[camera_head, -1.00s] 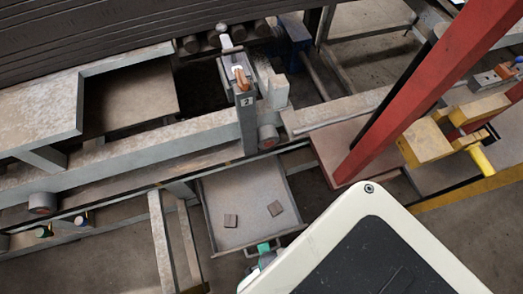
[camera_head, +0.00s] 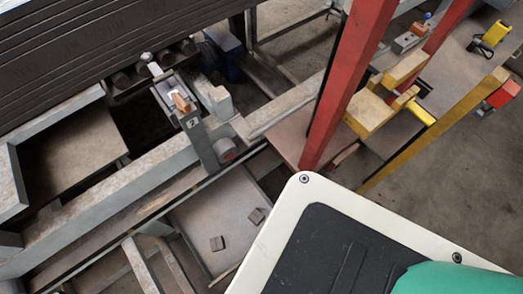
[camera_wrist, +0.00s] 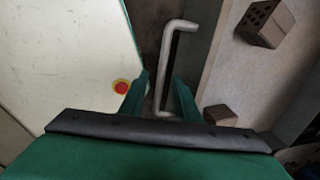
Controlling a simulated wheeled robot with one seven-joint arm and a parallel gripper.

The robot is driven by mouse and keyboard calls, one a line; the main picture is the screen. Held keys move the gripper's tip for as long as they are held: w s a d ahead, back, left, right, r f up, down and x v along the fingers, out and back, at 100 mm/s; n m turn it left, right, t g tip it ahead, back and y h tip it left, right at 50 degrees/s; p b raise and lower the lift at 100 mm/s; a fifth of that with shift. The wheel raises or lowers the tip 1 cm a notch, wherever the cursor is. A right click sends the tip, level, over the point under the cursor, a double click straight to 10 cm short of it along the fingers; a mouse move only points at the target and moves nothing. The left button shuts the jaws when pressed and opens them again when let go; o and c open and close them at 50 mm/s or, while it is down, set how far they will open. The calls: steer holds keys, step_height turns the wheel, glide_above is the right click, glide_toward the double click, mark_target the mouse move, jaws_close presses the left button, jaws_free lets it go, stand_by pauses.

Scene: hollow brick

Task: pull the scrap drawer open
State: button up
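The scrap drawer (camera_head: 216,206) is a shallow grey tray below the conveyor frame in the head view. It stands out from the frame, and two small brown brick pieces (camera_head: 217,243) lie in it. Its front edge is partly hidden by my body. In the wrist view the drawer floor (camera_wrist: 232,82) is at the right, with its pale bar handle (camera_wrist: 167,62) beside it. My gripper (camera_wrist: 160,88) has its green fingers apart, one on each side of the handle's lower end. A gap shows, and I cannot tell whether either finger touches it. The head view hides the fingers.
My white base top fills the lower right of the head view. A red post (camera_head: 345,85) and yellow blocks (camera_head: 372,112) stand right of the drawer. A grey leg frame (camera_head: 143,266) stands left of it. Open floor (camera_head: 445,150) lies at the far right.

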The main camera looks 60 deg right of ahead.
step_height(320, 180, up, 10)
steer(key=s, duration=0.2)
steer(key=shift+a, duration=0.4)
stand_by(0.4)
steer(key=w+a+r+n+t, duration=0.1)
steer(key=w+r+n+t, duration=0.2)
steer(key=r+n, duration=0.4)
steer(key=w+a+r+n+t, duration=0.2)
steer(key=w+r+n+t, duration=0.2)
steer(key=r, duration=1.6)
steer(key=w+a+r+n+t, duration=0.2)
steer(key=r+n+t, duration=0.4)
steer(key=r+n, duration=0.5)
step_height(320, 180, up, 3)
steer(key=shift+w+a+f+n+y, duration=0.15)
steer(key=shift+w+n+y, duration=0.2)
steer(key=shift+w, duration=0.4)
